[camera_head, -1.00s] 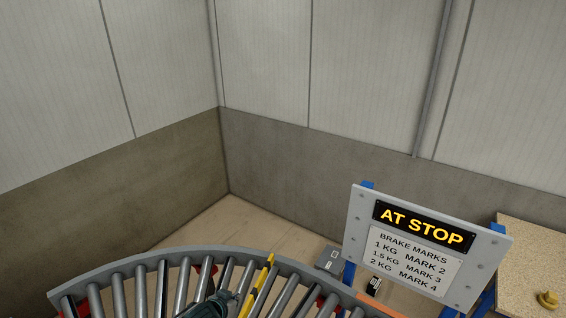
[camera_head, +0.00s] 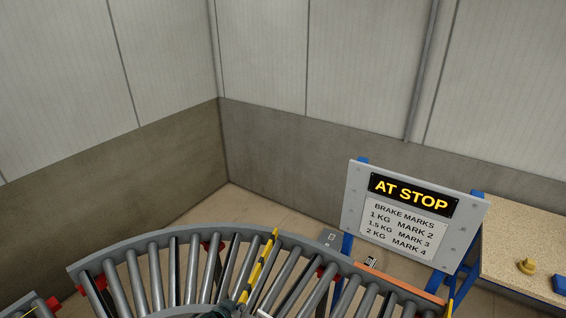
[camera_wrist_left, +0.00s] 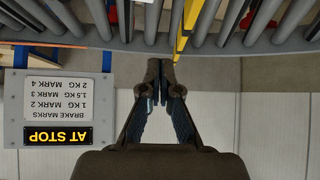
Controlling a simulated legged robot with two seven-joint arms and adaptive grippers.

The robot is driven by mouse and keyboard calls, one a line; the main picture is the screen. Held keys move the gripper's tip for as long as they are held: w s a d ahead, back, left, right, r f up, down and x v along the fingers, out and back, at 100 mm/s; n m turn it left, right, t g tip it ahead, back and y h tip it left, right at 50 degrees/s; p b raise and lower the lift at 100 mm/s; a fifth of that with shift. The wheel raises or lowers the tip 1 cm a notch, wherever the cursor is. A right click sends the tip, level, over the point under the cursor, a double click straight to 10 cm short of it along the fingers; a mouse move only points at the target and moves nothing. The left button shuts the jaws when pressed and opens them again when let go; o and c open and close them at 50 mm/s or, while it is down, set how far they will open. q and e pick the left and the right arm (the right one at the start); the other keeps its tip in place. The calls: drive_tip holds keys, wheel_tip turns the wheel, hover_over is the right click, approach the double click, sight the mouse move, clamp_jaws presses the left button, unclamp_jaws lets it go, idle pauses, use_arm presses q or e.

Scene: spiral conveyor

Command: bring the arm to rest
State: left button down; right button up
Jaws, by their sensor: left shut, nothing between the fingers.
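My left gripper (camera_wrist_left: 160,80) is shut and empty in the left wrist view, its fingertips together in front of the conveyor's outer rail. In the head view only a dark part of the left gripper or wrist (camera_head: 228,310) shows at the bottom edge, by the lower end of a yellow-and-black striped bar (camera_head: 262,262). The bar also shows in the wrist view (camera_wrist_left: 184,28), just right of the fingertips. I cannot tell whether they touch. My right gripper is not in view.
The curved roller conveyor (camera_head: 110,260) spans the bottom. A sign panel (camera_head: 353,205) reading "AT STOP" with brake marks stands at right. Beside it is a bench (camera_head: 520,235) with a yellow knobbed piece (camera_head: 526,266) and a blue object (camera_head: 559,284). Bare walls stand behind.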

use_arm(q)
drive_tip(key=s+a+f+n+g+y, duration=0.1)
drive_tip(key=s+a+f+g, duration=0.2)
drive_tip(key=s, duration=0.7)
drive_tip(key=s+a+f+y, duration=0.1)
drive_tip(key=s+a+f, duration=0.3)
drive_tip(key=s, duration=0.6)
drive_tip(key=s+a+f+n+g+y, duration=0.1)
drive_tip(key=s+f+g, duration=0.1)
drive_tip(key=s+f, duration=0.6)
drive_tip(key=s+f+g+b, duration=0.1)
drive_tip(key=s+f+b, duration=0.1)
drive_tip(key=f, duration=1.3)
drive_tip(key=s+f+b, duration=0.2)
drive_tip(key=f+b, duration=0.1)
drive_tip(key=f, duration=1.2)
drive_tip(key=s+a+f+g+b, duration=0.1)
drive_tip(key=s+a+f+b, duration=0.2)
drive_tip(key=s+f, duration=1.4)
drive_tip(key=shift+a+f+g, duration=0.3)
drive_tip(key=shift+a+f, duration=0.1)
drive_tip(key=shift+a, duration=0.1)
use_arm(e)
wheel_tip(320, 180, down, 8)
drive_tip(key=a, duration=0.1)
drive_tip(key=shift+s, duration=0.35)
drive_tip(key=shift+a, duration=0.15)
